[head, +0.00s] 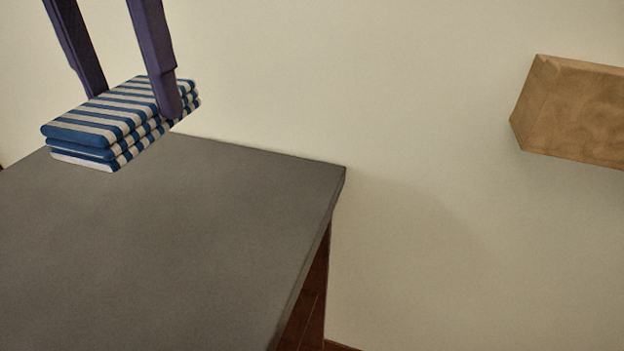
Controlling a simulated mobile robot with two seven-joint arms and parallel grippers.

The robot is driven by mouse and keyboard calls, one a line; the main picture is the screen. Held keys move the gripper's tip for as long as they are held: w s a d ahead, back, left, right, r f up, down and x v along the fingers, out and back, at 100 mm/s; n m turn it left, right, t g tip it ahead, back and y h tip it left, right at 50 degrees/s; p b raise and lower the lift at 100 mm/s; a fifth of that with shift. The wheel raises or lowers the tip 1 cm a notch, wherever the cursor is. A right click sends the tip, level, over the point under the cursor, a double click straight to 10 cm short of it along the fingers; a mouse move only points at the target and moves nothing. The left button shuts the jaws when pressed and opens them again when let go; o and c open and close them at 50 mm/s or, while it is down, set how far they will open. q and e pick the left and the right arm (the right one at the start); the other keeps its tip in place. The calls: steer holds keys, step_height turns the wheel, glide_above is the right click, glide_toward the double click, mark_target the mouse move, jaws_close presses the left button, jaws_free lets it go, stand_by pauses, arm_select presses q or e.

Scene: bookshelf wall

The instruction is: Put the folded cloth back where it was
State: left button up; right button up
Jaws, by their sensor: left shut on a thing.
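The folded cloth (95,123) is a thick stack of layers with blue and white stripes. It shows at the upper left of the head view, over the far left part of a grey top. My left gripper (132,105) comes down from above with one dark purple finger on each side of the cloth and is shut on it. I cannot tell whether the cloth's underside touches the grey top or hangs just above it. My right gripper is not in view.
The grey top (190,240) is bare over its middle and front, with its right edge dropping to a dark wooden side (316,290). A plain wall (420,120) stands behind. A light wooden block-like piece (575,112) juts in at the upper right.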

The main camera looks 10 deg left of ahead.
arm_select(q)
steer(key=shift+w+d+f, duration=0.15)
steer(key=shift+d+f, duration=0.05)
steer(key=shift+d, duration=0.1)
step_height(320, 180, down, 14)
steer(key=shift+b, duration=0.6)
steer(key=shift+f, duration=2.6)
steer(key=shift+f+b, duration=0.1)
steer(key=shift+b, duration=0.2)
steer(key=o, duration=1.3)
steer(key=shift+c, duration=0.2)
